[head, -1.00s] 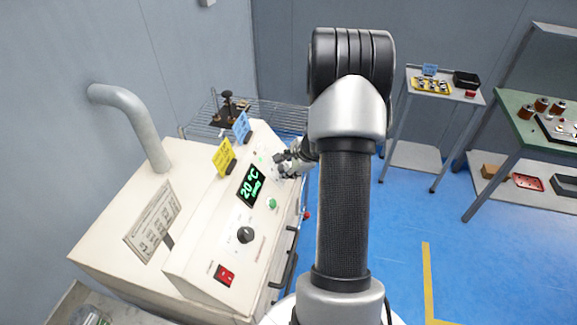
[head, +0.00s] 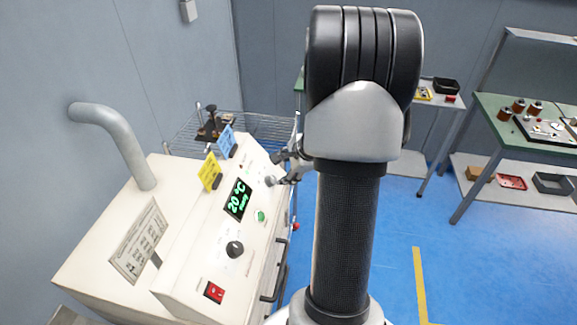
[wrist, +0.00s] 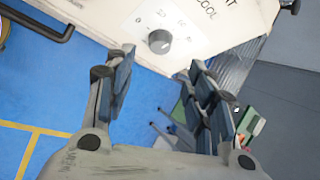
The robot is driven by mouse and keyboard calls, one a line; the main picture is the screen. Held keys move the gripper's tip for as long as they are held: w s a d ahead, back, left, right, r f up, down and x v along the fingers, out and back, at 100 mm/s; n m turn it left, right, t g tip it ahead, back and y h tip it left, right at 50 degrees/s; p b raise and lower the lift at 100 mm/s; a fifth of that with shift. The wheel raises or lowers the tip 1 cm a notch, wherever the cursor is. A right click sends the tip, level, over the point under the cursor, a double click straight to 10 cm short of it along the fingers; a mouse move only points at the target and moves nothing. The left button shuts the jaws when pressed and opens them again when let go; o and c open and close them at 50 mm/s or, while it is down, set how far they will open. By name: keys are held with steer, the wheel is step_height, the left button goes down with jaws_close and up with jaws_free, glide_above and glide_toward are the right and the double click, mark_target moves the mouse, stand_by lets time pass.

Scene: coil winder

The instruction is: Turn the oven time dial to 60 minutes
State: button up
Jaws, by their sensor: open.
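The oven's sloped control panel (head: 205,270) carries a small grey dial (head: 270,181) near its far end. In the wrist view the grey dial (wrist: 159,41) has a printed scale around it, with 20 and 60 partly legible. Its pointer setting is too small to read. My gripper (head: 279,168) is beside the dial in the head view. In the wrist view my gripper (wrist: 162,58) is open, its fingers spread, with the dial ahead between the fingertips and apparently not touched.
The panel also has a green display (head: 238,199) reading 20 °C, a green button (head: 259,215), a black knob (head: 235,249) and a red switch (head: 214,292). Yellow (head: 210,172) and blue (head: 227,142) tags stand at its upper edge. A wire rack (head: 260,127) stands behind.

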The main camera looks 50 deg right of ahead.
steer(key=v, duration=0.2)
steer(key=shift+s+r, duration=0.15)
steer(key=shift+r, duration=0.05)
stand_by(0.4)
